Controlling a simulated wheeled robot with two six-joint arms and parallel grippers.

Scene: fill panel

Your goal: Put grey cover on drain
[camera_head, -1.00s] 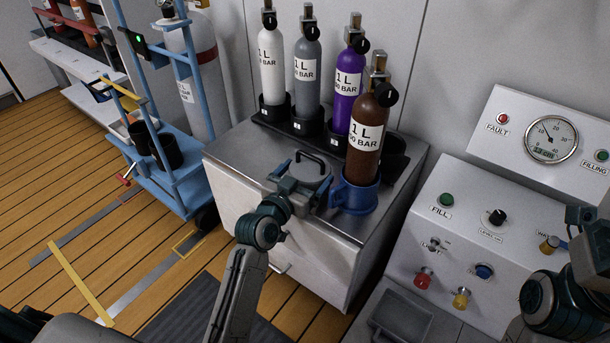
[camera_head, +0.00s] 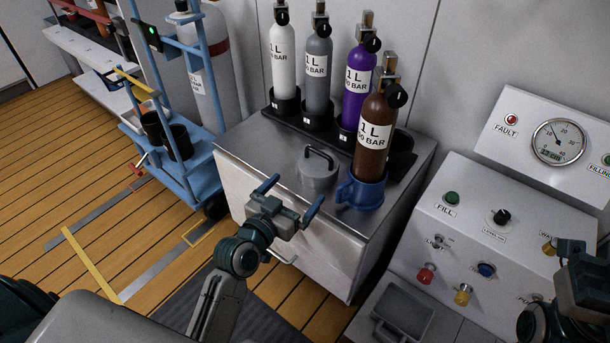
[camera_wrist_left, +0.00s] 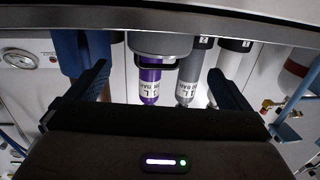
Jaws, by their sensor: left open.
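The grey cover (camera_head: 317,178) is a round lid with a black arched handle. It sits on the metal top of the cabinet (camera_head: 255,142), left of the blue cup. No drain opening shows; whether it lies under the cover I cannot tell. My left gripper (camera_head: 291,196) is open and empty, with blue fingers apart, in front of and below the cover. In the left wrist view the cover (camera_wrist_left: 174,43) shows beyond the open fingers, apart from them. My right gripper (camera_head: 585,280) is partly in view at the right edge; its fingers are not clear.
A brown bottle (camera_head: 372,134) stands in the blue cup (camera_head: 361,193), close right of the cover. White, grey and purple bottles (camera_head: 357,85) stand in black holders behind. A blue trolley (camera_head: 183,175) is at left, a control panel (camera_head: 480,250) at right.

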